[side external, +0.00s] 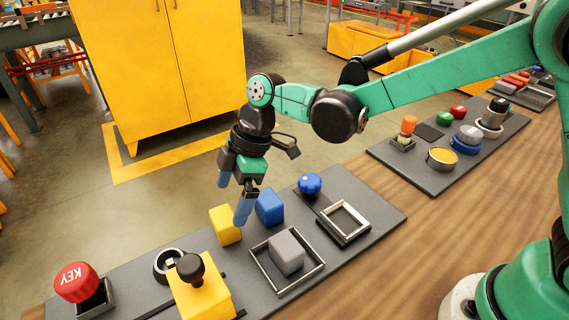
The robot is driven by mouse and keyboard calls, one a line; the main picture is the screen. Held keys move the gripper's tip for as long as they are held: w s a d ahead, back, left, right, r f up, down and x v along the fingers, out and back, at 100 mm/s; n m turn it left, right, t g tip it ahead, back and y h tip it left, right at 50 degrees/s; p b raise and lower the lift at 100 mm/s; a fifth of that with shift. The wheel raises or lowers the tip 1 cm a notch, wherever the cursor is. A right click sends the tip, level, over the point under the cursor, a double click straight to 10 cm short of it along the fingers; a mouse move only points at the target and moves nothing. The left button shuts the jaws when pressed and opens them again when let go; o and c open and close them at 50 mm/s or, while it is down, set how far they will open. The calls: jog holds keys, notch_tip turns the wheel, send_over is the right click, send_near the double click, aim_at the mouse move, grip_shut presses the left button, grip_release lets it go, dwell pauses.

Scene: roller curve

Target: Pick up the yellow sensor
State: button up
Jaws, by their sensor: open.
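My gripper (233,196) is open and empty, pointing down with its blue fingers above the panel's far edge. A small yellow block (222,226) stands just below and left of the fingers. A blue block (270,208) stands beside it on the right, near the right finger. A larger yellow box (205,302) with a black knob on top is at the front of the panel. I cannot tell which yellow item is the sensor. The right finger partly overlaps the gap between the small blocks, and I cannot tell whether it touches either.
The dark panel (385,213) also holds a grey block (287,252) inside a square metal frame, a blue knob (310,184), an empty frame (344,222), a black ring (166,266) and a red KEY button (77,282). A second panel (432,183) with several parts lies at right.

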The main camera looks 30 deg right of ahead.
aim_at(223, 216)
jog(key=shift+a+f+n, duration=0.4)
jog(key=shift+a+f, duration=0.15)
jog(key=shift+f, duration=0.1)
jog(key=shift+x, duration=2.55)
jog(key=shift+c, duration=0.2)
jog(key=c, duration=1.3)
jog(key=shift+r, duration=0.1)
